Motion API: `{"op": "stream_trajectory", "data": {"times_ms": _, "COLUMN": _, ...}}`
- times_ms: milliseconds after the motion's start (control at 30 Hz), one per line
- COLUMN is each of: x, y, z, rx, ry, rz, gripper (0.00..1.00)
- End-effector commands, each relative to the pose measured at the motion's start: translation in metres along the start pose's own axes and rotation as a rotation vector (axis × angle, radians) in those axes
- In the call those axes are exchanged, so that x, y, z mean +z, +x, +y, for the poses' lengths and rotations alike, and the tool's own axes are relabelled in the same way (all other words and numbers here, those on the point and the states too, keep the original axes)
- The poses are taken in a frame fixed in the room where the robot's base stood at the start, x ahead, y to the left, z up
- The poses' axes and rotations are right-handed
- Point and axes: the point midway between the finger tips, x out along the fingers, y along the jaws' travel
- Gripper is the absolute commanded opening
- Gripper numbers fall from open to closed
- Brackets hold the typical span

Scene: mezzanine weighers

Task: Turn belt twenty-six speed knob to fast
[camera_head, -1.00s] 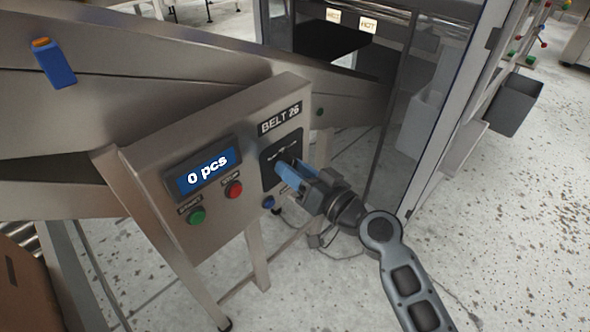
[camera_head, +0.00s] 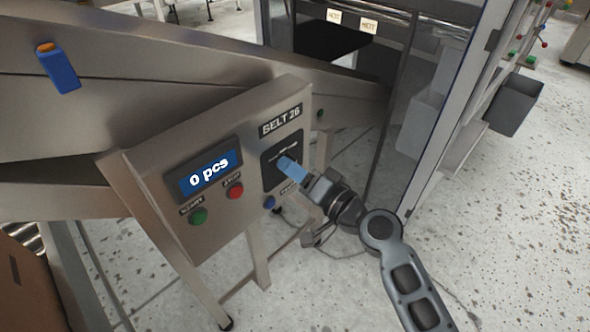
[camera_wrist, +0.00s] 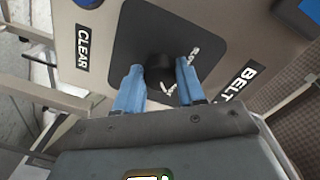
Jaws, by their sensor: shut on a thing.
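The belt 26 speed knob (camera_wrist: 159,70) is a black knob on a dark square plate (camera_wrist: 128,40), below the "BELT 26" label (camera_head: 281,120) on a steel control box. In the wrist view my gripper (camera_wrist: 158,84) has one blue finger on each side of the knob and is shut on it. In the head view my gripper (camera_head: 288,165) reaches the plate from the lower right, and its fingers hide the knob. White markings beside the knob are partly covered, so I cannot read its setting.
A blue-and-orange object (camera_head: 59,68) is on the belt housing. A glass-sided enclosure (camera_head: 415,110) stands behind.

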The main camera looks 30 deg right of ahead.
Motion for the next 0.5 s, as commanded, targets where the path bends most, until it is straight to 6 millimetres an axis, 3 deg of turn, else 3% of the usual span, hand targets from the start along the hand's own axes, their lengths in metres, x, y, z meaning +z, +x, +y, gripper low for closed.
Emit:
{"op": "stream_trajectory", "data": {"times_ms": 333, "x": -0.0005, "y": -0.0004, "z": 0.001, "rx": 0.002, "ry": 0.004, "rz": 0.002, "gripper": 0.09}}
{"op": "stream_trajectory", "data": {"times_ms": 367, "x": -0.0005, "y": -0.0004, "z": 0.001, "rx": 0.002, "ry": 0.004, "rz": 0.002, "gripper": 0.42}}
{"op": "stream_trajectory", "data": {"times_ms": 500, "x": -0.0004, "y": -0.0003, "z": 0.0008, "rx": 0.001, "ry": 0.003, "rz": 0.001, "gripper": 0.55}}
